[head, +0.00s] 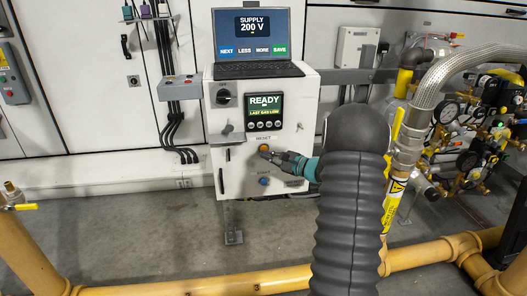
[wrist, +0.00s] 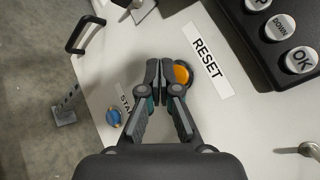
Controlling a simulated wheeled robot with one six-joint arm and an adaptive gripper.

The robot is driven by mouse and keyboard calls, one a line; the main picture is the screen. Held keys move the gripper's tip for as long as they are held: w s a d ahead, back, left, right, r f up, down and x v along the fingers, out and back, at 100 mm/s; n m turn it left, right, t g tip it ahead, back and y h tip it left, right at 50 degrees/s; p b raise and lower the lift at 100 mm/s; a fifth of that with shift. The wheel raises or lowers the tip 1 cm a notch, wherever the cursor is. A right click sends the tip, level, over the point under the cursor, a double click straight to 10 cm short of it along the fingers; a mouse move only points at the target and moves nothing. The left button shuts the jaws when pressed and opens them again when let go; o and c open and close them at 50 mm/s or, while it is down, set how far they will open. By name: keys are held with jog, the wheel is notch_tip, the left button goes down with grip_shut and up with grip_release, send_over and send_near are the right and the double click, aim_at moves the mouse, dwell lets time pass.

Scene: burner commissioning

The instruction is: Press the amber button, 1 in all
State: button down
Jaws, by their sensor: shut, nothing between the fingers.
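The amber button (head: 264,148) sits below the RESET label on the front of a white control box (head: 228,166). In the wrist view the amber button (wrist: 181,74) shows just right of my fingertips, partly covered by them. My gripper (head: 266,155) is shut and empty, its tips close in front of the panel at the button's lower edge. I cannot tell whether the tips touch the button. In the wrist view my gripper (wrist: 159,66) has both fingers together beside the RESET label (wrist: 207,61).
A blue button (wrist: 114,117) by the START label lies below. A READY display (head: 265,107) with small keys is above, and a laptop (head: 257,42) stands on the box. Yellow pipes (head: 220,283) run along the floor; a braided hose (head: 437,88) and gauges are at right.

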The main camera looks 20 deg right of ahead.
jog(key=s, duration=0.2)
jog(key=s+a+b, duration=0.1)
jog(key=s, duration=0.1)
jog(key=shift+s+a+b, duration=0.15)
jog(key=shift+s+b, duration=0.05)
jog(key=shift+b, duration=0.1)
dwell(0.7)
